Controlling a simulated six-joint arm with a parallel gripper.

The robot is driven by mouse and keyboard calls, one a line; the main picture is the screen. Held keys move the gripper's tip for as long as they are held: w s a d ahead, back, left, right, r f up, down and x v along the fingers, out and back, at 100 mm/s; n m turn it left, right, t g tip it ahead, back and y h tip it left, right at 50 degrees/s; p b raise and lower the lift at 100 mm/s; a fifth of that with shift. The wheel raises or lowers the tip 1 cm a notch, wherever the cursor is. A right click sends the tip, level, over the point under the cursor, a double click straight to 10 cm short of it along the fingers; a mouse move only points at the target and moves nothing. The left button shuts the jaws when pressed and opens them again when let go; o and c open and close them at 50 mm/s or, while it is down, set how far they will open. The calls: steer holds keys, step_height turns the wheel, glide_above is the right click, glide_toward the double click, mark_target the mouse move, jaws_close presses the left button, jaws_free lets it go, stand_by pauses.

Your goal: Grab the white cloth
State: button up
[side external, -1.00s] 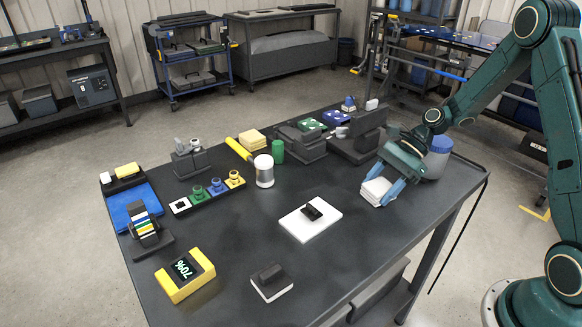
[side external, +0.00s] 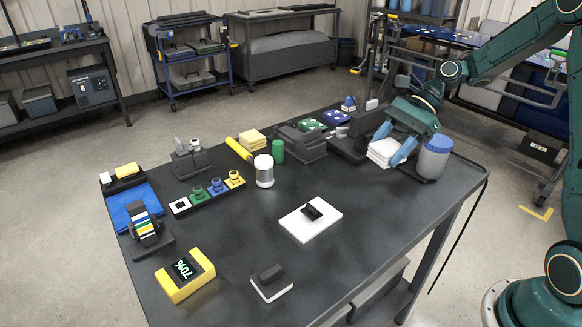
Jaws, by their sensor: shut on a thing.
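The white cloth (side external: 381,155) is a folded, layered pad at the right back of the table. My gripper (side external: 392,143), with light blue fingers, is shut on it, one finger at its far side and one at its right side. The cloth appears raised off the table top, though its exact height is hard to tell. Part of its upper side is hidden by the fingers.
A blue-lidded container (side external: 434,157) stands close to the right of the cloth. Dark fixtures (side external: 301,141) stand to its left. A white board with a black handle (side external: 310,219) lies mid-table. The front right of the table (side external: 395,225) is clear.

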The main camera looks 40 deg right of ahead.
mark_target(388, 146)
step_height(388, 146, up, 9)
steer(key=shift+f, duration=0.1)
stand_by(0.3)
steer(key=shift+a, duration=0.1)
stand_by(0.5)
